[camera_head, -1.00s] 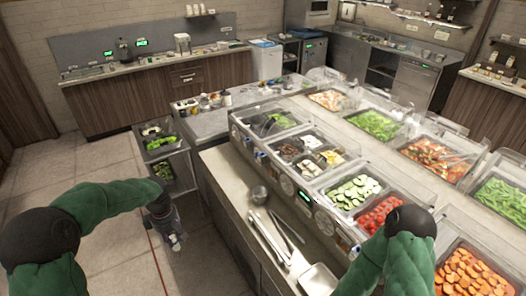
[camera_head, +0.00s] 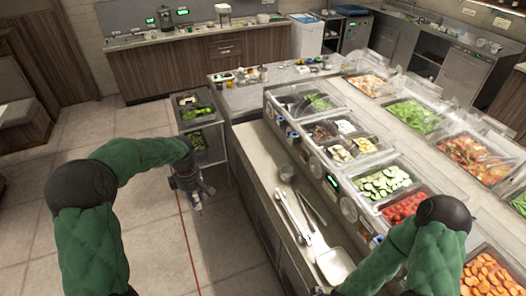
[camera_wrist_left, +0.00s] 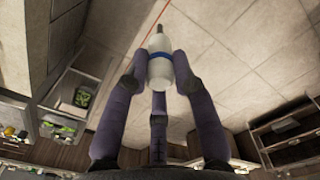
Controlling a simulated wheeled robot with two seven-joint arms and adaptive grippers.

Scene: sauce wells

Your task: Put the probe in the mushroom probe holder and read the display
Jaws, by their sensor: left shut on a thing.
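My left gripper (camera_head: 196,194) hangs over the floor left of the counter. In the left wrist view its fingers (camera_wrist_left: 160,75) are shut around a white probe-like thing (camera_wrist_left: 160,70) with a blue band and dark tip. The tip points away from the gripper. Small holders and dials line the front of the well counter, with a blue-marked one (camera_head: 293,136) near the far end; I cannot tell which belongs to mushrooms. A well with pale and brown pieces (camera_head: 340,150) may hold the mushrooms. A green-lit display (camera_head: 332,181) is on the front panel, too small to read. My right gripper is out of view.
A cart with trays (camera_head: 200,128) stands behind my left gripper. The floor at left is open.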

